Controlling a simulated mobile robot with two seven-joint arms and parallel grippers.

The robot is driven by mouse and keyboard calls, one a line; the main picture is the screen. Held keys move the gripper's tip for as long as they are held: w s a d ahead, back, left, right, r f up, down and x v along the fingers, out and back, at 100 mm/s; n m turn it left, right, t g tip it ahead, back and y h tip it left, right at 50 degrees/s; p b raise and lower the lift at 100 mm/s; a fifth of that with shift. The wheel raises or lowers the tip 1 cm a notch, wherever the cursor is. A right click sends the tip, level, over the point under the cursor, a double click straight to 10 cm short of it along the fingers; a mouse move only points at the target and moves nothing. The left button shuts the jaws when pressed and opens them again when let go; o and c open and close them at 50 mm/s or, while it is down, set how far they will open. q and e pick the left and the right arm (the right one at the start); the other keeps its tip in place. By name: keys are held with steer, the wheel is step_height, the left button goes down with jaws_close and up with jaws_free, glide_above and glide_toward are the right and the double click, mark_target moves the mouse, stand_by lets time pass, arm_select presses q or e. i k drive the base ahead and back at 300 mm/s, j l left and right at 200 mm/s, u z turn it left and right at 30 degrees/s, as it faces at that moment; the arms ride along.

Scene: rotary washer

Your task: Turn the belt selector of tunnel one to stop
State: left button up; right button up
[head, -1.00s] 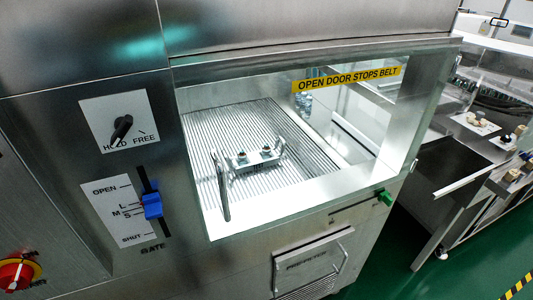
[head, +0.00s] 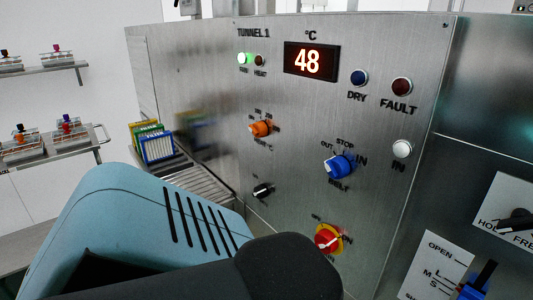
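The tunnel one panel (head: 300,120) fills the middle of the head view, with "TUNNEL 1" at its top left. The belt selector (head: 340,166) is a blue knob on its lower right part. Labels OUT, STOP and IN stand around its upper side, with BELT below it. STOP is at the top and IN at the right; the knob looks tilted, but I cannot tell for sure which label it points at. Nothing touches it. No gripper shows; a teal and black part of my arm covers the lower left of the view.
The panel also has an orange knob (head: 261,128), a small black knob (head: 263,190), a red and yellow switch (head: 328,238), a display reading 48 (head: 311,62) and a white IN button (head: 402,149). A blue gate lever (head: 472,288) is lower right.

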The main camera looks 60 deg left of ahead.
mark_target(338, 168)
steer(key=u, duration=1.95)
